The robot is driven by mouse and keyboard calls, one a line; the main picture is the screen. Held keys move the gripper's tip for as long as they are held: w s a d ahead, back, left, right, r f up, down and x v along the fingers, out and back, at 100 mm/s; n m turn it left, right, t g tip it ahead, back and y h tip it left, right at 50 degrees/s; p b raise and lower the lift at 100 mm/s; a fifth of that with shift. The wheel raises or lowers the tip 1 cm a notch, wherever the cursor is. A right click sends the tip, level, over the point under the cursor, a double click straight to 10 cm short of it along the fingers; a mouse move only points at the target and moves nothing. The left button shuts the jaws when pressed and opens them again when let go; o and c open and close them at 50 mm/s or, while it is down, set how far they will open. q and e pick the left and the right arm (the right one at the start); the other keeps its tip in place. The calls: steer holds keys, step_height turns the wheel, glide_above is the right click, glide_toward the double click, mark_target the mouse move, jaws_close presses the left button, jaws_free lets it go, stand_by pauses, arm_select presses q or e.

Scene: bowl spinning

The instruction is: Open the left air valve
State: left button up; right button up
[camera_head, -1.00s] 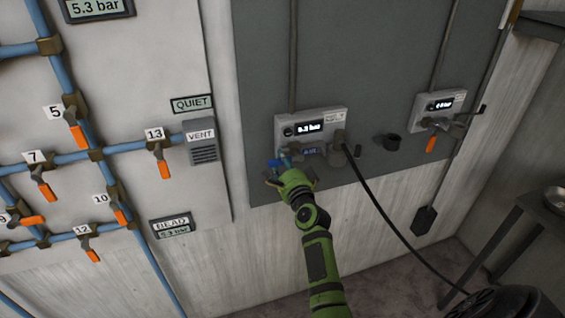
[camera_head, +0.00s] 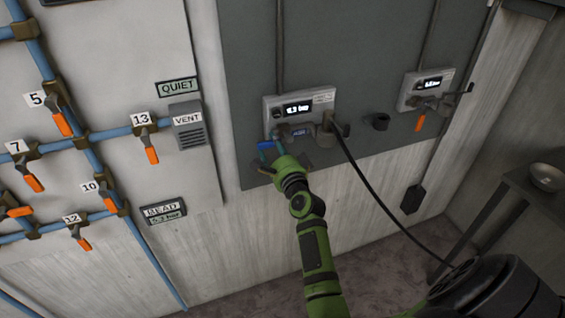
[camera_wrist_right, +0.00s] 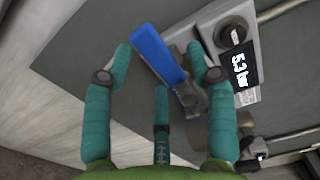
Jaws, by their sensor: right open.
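The left air valve has a flat blue lever (camera_head: 266,151) below a pale control box (camera_head: 298,107) on the grey wall panel. In the right wrist view the blue lever (camera_wrist_right: 160,55) lies slanted between the fingers of my right gripper (camera_wrist_right: 160,58), with its base on a grey metal fitting (camera_wrist_right: 192,98). The gripper's teal fingers are spread, and a gap shows between the lever and the outer fingers. The gripper (camera_head: 268,162) also shows at the lever in the head view, where its fingers are partly hidden. My left gripper is out of view.
A second box (camera_head: 425,88) with an orange lever (camera_head: 420,122) is to the right. A black hose (camera_head: 375,192) hangs from the left box's fitting. Blue pipes with orange-handled valves (camera_head: 150,146) are at left. A table with a metal bowl (camera_head: 546,177) stands at right.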

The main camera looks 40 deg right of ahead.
steer(key=v, duration=1)
steer(key=shift+r, duration=0.15)
steer(key=shift+w, duration=0.15)
steer(key=s+a+f+n+g+y, duration=0.1)
steer(key=s+a+f+n+g, duration=0.25)
steer(key=f, duration=0.75)
steer(key=s+a+f+n+g+y+b, duration=0.15)
steer(key=a+f+n, duration=0.3)
steer(key=f, duration=0.65)
steer(key=s+a+f+n+g+y, duration=0.2)
steer(key=s+a+f+n+g, duration=0.15)
steer(key=f, duration=0.85)
steer(key=s+a+f+n+g, duration=0.3)
steer(key=s+f+n, duration=0.2)
steer(key=s+f, duration=0.8)
steer(key=s+d+f+n+g, duration=0.1)
steer(key=s+f+n+g, duration=0.1)
steer(key=s, duration=0.9)
steer(key=s+d+f+n+g, duration=0.1)
steer(key=s+f+n+g, duration=0.2)
steer(key=s+f, duration=0.3)
steer(key=s+n, duration=0.1)
steer(key=s, duration=0.4)
steer(key=shift+d+n+b, duration=0.35)
steer(key=shift+d+b, duration=0.05)
steer(key=shift+h, duration=0.25)
